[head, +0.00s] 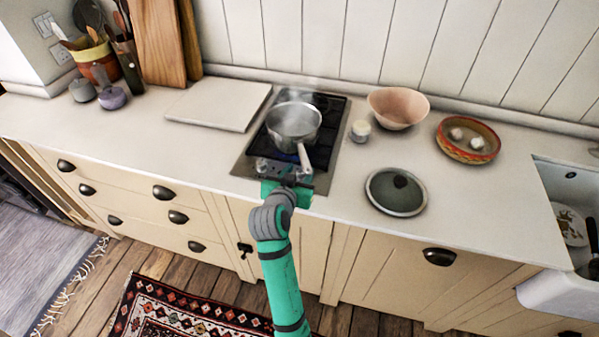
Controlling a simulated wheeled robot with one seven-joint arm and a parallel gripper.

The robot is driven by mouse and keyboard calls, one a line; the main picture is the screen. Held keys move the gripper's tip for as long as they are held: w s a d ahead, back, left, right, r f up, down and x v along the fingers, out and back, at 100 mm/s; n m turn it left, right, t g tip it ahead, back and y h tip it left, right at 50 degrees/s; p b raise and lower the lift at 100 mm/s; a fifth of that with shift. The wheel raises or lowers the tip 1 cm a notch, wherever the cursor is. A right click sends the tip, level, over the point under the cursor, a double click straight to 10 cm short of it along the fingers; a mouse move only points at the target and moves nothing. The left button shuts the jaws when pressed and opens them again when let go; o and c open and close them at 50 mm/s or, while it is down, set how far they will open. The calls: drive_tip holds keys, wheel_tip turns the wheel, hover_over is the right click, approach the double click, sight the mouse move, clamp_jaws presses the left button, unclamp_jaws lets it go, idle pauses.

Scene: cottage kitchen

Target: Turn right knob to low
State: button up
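The hob (247,166) is set into the counter, with a steel control strip along its front edge. The left knob (262,165) shows on that strip. The right part of the strip, with the right knob, is largely covered by my gripper (287,183), so I cannot make out the knob's setting. My gripper is at the front edge of the hob, close to the right knob; whether it touches cannot be told. Its fingers are too small and hidden to read. A steaming steel saucepan (293,122) stands on the hob, its handle pointing toward my gripper.
A glass lid (396,191) lies right of the hob. A small white jar (361,131), a pink bowl (398,107) and a patterned dish (467,150) stand behind it. A pale board (218,106) lies to the left. The counter's front left is clear.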

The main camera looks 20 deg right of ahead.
drive_tip(key=shift+s+a, duration=0.1)
drive_tip(key=shift+a, duration=0.05)
drive_tip(key=c, duration=0.9)
drive_tip(key=shift+o, duration=0.2)
drive_tip(key=shift+s, duration=0.1)
drive_tip(key=shift+d+n+t+y, duration=0.25)
drive_tip(key=shift+n+t+y, duration=0.15)
drive_tip(key=shift+n+y, duration=0.3)
drive_tip(key=n+y, duration=0.2)
drive_tip(key=y, duration=0.1)
drive_tip(key=d+n+t+y, duration=0.1)
drive_tip(key=n+y, duration=0.2)
drive_tip(key=shift+t, duration=0.3)
drive_tip(key=n+y, duration=0.3)
drive_tip(key=n+g+y, duration=0.1)
drive_tip(key=y, duration=0.1)
drive_tip(key=shift+d+r+n, duration=0.1)
drive_tip(key=shift+d+n, duration=0.2)
drive_tip(key=shift+n, duration=0.1)
drive_tip(key=shift+d+n+g+y, duration=0.15)
drive_tip(key=shift+n+g+y, duration=0.95)
drive_tip(key=shift+n+y, duration=0.75)
drive_tip(key=shift+w, duration=0.2)
